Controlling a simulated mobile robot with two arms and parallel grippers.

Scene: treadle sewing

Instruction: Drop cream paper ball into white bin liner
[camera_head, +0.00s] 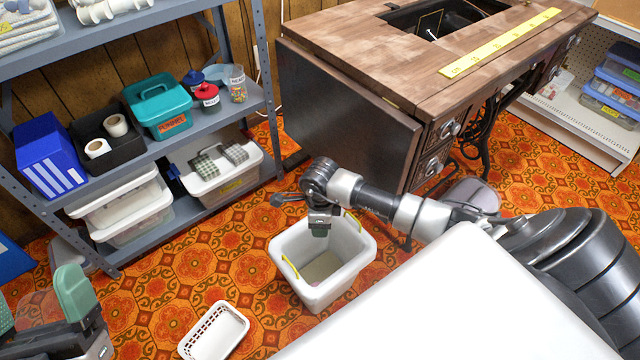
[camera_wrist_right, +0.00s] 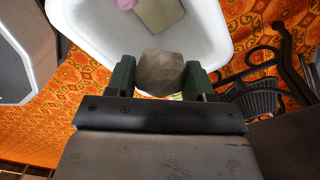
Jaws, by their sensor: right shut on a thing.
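My right gripper (camera_head: 320,226) points down over the open top of the white bin (camera_head: 350,262), which stands on the floor. In the right wrist view the right gripper (camera_wrist_right: 160,78) is shut on the faceted paper ball (camera_wrist_right: 160,72), which looks grey-beige in shadow. The ball is between the two green fingers, with the bin's white rim (camera_wrist_right: 75,12) beyond it. In the head view the ball cannot be made out. My left gripper (camera_head: 40,305) is at the lower left edge, with its green fingers apart and nothing seen between them.
Inside the bin lie a flat tan piece (camera_wrist_right: 160,12) and a pink scrap (camera_wrist_right: 126,4). A white basket (camera_head: 214,332) is on the floor nearby. A wooden sewing table (camera_head: 350,120) stands behind the bin, and a grey shelf (camera_head: 160,150) with boxes stands at left.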

